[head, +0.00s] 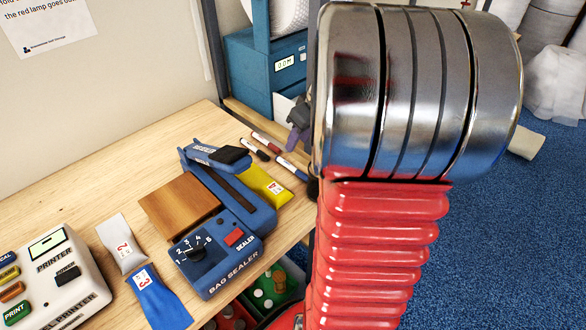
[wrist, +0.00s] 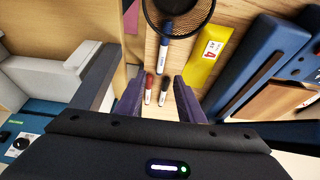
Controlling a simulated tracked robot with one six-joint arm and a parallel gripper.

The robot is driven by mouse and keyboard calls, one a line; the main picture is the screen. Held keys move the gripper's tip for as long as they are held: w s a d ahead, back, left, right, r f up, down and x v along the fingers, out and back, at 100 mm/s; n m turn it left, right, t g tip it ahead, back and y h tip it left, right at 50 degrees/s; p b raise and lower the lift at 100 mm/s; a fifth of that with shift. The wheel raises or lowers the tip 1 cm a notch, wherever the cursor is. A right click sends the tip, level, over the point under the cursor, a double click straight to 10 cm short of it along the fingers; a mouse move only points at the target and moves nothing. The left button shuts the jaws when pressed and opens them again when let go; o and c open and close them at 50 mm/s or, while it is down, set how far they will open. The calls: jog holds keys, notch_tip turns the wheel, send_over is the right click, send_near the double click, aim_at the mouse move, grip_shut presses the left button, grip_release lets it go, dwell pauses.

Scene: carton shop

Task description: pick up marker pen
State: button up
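Three marker pens lie on the wooden bench top. In the wrist view, a blue marker (wrist: 163,56) lies farther out, and a red marker (wrist: 148,88) and a black marker (wrist: 164,90) lie closer, side by side. The head view also shows the black marker (head: 254,150), red marker (head: 267,143) and blue marker (head: 291,169) near the bench edge. My gripper (wrist: 158,84) is open, its two purple fingers on either side of the red and black markers in the picture. I cannot tell its height above them. In the head view, my arm mostly hides the gripper.
A dark mesh cup (wrist: 187,24) stands by the blue marker's far end. A yellow packet (head: 264,185) and the blue bag sealer (head: 218,262) are beside the markers. A label printer (head: 72,282) is at left. A blue unit (head: 250,70) stands beyond the bench.

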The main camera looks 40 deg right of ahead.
send_near(286, 162)
jog(key=x, duration=0.2)
jog(key=shift+w+d+f, duration=0.1)
jog(key=shift+f, duration=0.25)
jog(key=shift+x, duration=2.65)
jog(key=shift+w+r, duration=0.1)
jog(key=shift+c, duration=0.5)
grip_shut()
